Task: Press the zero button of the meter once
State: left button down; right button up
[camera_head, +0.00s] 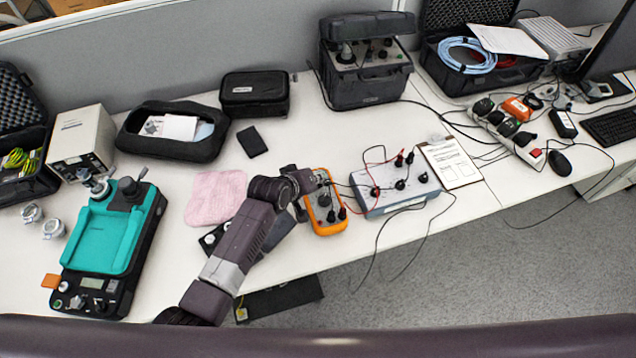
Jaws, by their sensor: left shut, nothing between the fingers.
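My left gripper (321,178) is shut and empty at the meter's upper end. I cannot tell whether it touches the meter. The gripper and wrist hide part of the meter's upper left, and the zero button cannot be made out. My right gripper is not in view.
The grey knob box (395,197) with red and black leads stands right of the meter. A clipboard (451,163) lies beyond it. A pink cloth (215,197) and a teal-topped device (104,238) are to the left. A dark box partly shows under my arm.

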pick_arm(q)
jog(key=shift+f, duration=0.45)
dwell(0.5)
jog(key=shift+r+p, duration=0.8)
jog(key=shift+r, duration=0.05)
notch_tip(320, 180, up, 5)
jog(key=p, duration=0.5)
jog(key=shift+r, duration=0.1)
jog(key=shift+s, duration=0.1)
dwell(0.5)
